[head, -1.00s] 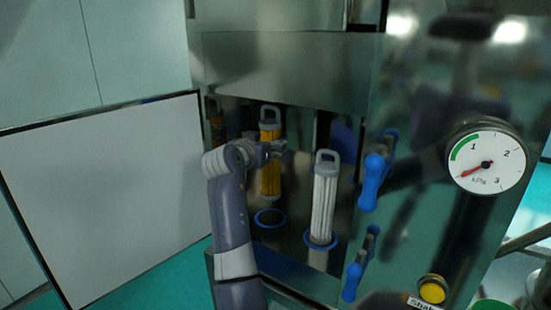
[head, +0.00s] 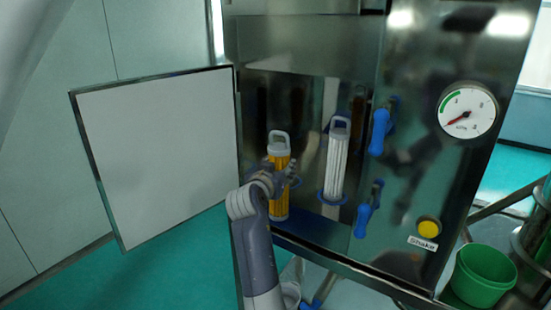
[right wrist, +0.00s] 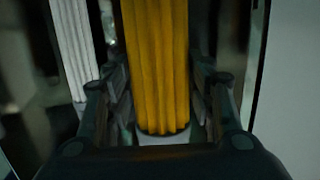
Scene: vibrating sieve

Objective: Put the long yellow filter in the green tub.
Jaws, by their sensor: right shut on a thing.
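The long yellow filter (head: 279,204) is upright, with a grey handle on top, at the opening of the steel cabinet. My right gripper (head: 281,178) is shut around its middle; the yellow pleats (right wrist: 156,60) and pale lower end fill the space between the fingers in the right wrist view. The filter's lower end overlaps the cabinet's front lower edge. The green tub (head: 484,277) is at the lower right of the head view, beyond the gauge panel. No contents show in it. My left gripper is not in view.
A white filter (head: 335,168) stands in a blue ring beside the yellow one. The open door (head: 155,150) is on the left. Blue handles (head: 379,132) (head: 365,220), a pressure gauge (head: 467,111) and a yellow button (head: 429,228) are on the right panel.

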